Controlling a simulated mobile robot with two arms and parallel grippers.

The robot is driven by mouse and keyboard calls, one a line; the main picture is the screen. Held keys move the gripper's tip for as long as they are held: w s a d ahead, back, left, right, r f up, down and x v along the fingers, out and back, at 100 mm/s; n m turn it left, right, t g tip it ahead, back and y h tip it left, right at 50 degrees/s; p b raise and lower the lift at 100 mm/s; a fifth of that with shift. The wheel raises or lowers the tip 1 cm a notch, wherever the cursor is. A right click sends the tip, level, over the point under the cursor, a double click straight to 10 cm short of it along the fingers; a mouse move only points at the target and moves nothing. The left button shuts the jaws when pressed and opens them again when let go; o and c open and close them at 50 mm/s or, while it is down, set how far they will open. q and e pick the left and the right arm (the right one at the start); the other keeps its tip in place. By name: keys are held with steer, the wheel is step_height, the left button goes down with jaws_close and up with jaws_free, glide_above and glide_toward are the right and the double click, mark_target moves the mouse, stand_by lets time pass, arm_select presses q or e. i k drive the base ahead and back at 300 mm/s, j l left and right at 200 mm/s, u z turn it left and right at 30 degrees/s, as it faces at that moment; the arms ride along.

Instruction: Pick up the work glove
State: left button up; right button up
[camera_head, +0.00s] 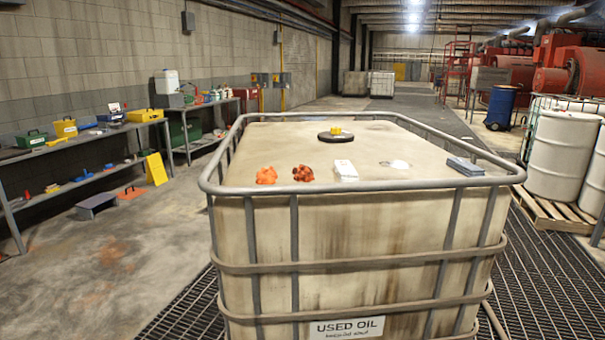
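I cannot pick out the work glove for certain. On top of the caged used oil tank (359,222), near its front edge, lie a crumpled orange item (266,175) and a darker red-orange lumpy item (303,173). Either could be a glove or a rag; they are too small to tell. They lie side by side, a little apart. Neither of my grippers is in view.
A white box (345,171), a whitish patch (398,164) and a blue-grey stack (465,166) are also on the tank top. A metal rail (370,187) rings it. Shelves (85,148) stand left, white drums (562,150) right. The floor at left is mostly clear.

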mark_target(304, 173)
steer(key=i+l+u, duration=0.15)
steer(key=l, duration=0.3)
steer(key=i+l+u, duration=0.15)
steer(key=l, duration=0.3)
steer(key=i+l+u, duration=0.15)
steer(key=l, duration=0.3)
steer(key=i+l+u, duration=0.15)
steer(key=l, duration=0.35)
